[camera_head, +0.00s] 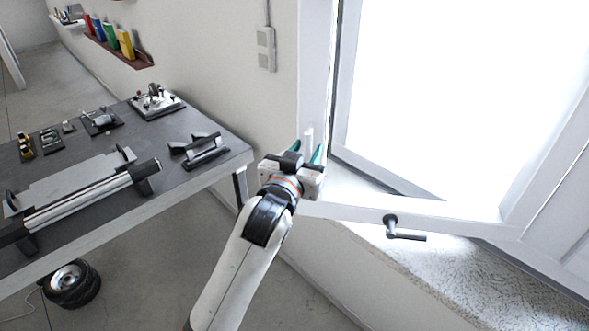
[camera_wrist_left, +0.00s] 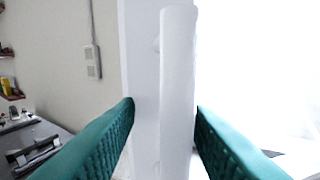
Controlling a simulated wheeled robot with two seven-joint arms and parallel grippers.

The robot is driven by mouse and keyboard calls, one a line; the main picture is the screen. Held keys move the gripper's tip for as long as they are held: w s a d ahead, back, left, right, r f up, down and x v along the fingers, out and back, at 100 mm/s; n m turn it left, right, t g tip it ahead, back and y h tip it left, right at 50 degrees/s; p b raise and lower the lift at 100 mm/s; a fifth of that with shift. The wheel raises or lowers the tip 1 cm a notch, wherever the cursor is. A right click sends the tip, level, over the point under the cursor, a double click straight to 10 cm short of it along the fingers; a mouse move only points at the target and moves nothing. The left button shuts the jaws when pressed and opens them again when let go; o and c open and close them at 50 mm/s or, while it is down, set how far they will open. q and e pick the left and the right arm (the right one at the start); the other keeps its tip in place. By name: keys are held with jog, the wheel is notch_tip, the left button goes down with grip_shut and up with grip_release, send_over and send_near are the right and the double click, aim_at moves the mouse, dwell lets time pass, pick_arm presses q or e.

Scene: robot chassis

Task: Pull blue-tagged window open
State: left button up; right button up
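The window (camera_head: 420,212) has a white frame with bright panes and stands at the right in the head view. A dark lever handle (camera_head: 391,228) is on its lower rail. No blue tag shows. My left gripper (camera_head: 307,152) is at the left end of the window, with teal fingers pointing away from me. In the left wrist view its fingers stand apart on both sides of a white upright bar (camera_wrist_left: 178,90). A gap shows on the bar's left; whether the right finger touches it, I cannot tell. My right gripper is not in view.
A dark workbench (camera_head: 90,225) with tools and a long metal fixture stands at the left. A speckled sill (camera_head: 470,290) runs below the window. A wall socket (camera_head: 266,48) and a shelf of coloured items (camera_head: 118,45) are on the wall. Open floor lies between bench and sill.

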pick_arm(q)
jog(key=b+v, duration=0.2)
jog(key=v, duration=0.9)
